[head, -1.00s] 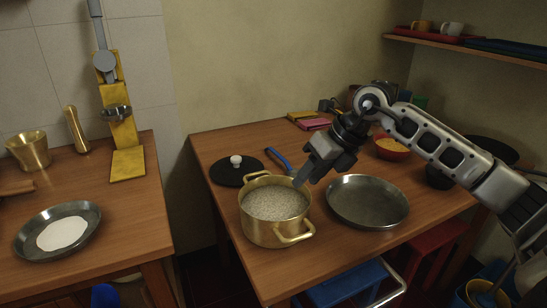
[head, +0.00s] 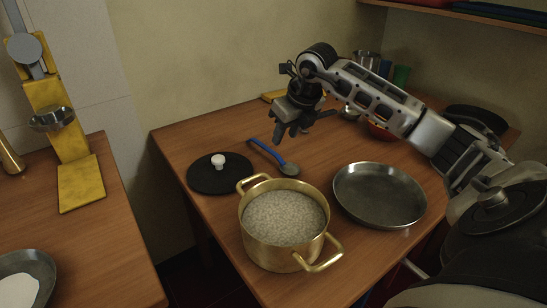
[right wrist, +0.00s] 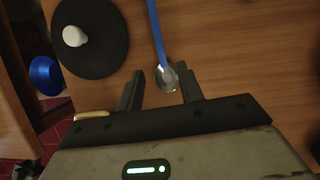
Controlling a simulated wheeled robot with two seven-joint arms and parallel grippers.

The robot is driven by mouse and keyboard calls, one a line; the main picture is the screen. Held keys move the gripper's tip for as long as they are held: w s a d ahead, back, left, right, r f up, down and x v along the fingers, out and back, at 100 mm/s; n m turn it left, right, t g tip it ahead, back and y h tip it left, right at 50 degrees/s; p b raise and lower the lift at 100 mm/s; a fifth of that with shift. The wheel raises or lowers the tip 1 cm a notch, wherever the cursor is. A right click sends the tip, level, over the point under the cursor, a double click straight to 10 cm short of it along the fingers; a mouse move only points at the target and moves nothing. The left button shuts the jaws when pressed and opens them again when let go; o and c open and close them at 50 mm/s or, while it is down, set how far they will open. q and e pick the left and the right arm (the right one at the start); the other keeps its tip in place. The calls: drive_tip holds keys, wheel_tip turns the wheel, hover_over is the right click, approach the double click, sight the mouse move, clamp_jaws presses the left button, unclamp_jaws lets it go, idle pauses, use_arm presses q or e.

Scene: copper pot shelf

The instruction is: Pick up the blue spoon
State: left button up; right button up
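The blue spoon (head: 268,153) lies on the wooden table, its blue handle pointing away and its grey metal bowl nearer to me, behind the gold pot. It also shows in the right wrist view (right wrist: 157,35), with its bowl between the fingertips in the picture. My right gripper (head: 290,136) is above the table close to the spoon. In the right wrist view the gripper (right wrist: 162,84) has its two fingers apart, with nothing held. The height gap between the fingers and the spoon is hard to judge. My left gripper is not in view.
A gold pot (head: 257,237) filled with grainy contents stands in front of the spoon. A black lid (head: 208,179) with a white knob lies left of it. A metal pan (head: 379,195) sits to the right. Bare table lies around the spoon's far side.

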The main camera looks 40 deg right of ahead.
sight(276, 154)
drive_tip(key=x, duration=0.8)
drive_tip(key=shift+w+d, duration=0.1)
drive_tip(key=shift+w, duration=0.05)
clamp_jaws()
